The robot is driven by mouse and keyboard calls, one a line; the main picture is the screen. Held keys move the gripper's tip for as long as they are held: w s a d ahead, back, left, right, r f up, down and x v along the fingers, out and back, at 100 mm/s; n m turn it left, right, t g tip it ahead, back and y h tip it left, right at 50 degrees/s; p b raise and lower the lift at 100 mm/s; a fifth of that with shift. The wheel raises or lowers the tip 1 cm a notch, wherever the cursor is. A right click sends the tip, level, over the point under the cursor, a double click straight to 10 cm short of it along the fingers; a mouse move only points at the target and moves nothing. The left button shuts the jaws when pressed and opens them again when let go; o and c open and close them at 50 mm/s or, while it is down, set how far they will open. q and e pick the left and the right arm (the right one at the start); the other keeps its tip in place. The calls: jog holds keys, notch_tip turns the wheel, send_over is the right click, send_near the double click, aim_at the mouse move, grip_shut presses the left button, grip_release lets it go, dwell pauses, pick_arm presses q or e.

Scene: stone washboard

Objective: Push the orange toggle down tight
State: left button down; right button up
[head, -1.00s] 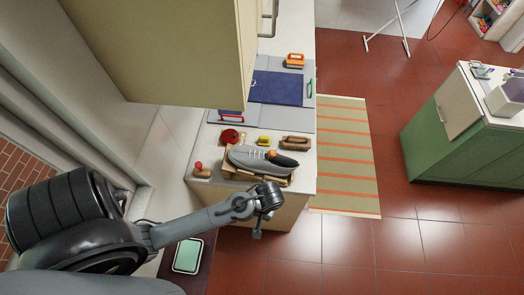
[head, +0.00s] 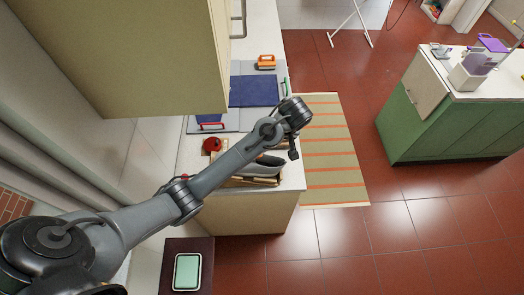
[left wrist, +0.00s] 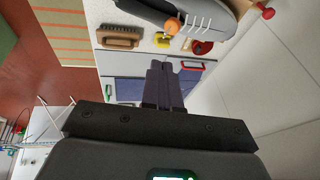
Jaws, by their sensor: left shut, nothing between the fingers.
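A grey shoe (head: 262,168) with white laces lies on a wooden stand at the near end of the counter; my left arm covers much of it in the head view. The shoe (left wrist: 220,14) is cut by the top edge of the left wrist view. The orange toggle (left wrist: 171,26) sits on the shoe by the laces; it is hidden in the head view. My left gripper (left wrist: 163,66) is shut and empty, apart from the toggle. In the head view its end (head: 293,152) hangs by the shoe's right side. My right gripper is not in view.
A brown brush (left wrist: 118,36), a yellow item (left wrist: 162,40) and a red round item (head: 212,144) lie around the shoe. A blue cloth panel (head: 253,91) and an orange brush (head: 266,61) lie farther back. A cabinet (head: 160,50) overhangs the left.

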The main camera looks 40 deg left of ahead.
pick_arm(q)
jog(key=shift+s+p+x, duration=0.3)
jog(key=shift+p+x, duration=0.4)
jog(key=shift+x, duration=1.25)
jog(key=shift+s+p+x, duration=0.35)
jog(key=shift+p+x, duration=0.3)
jog(key=shift+x, duration=1.25)
jog(key=shift+s+p+x, duration=0.3)
jog(key=shift+p+x, duration=0.4)
jog(key=shift+x, duration=1.25)
jog(key=shift+a, duration=0.1)
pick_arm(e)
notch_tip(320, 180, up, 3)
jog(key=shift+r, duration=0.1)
pick_arm(q)
jog(key=shift+w, duration=0.1)
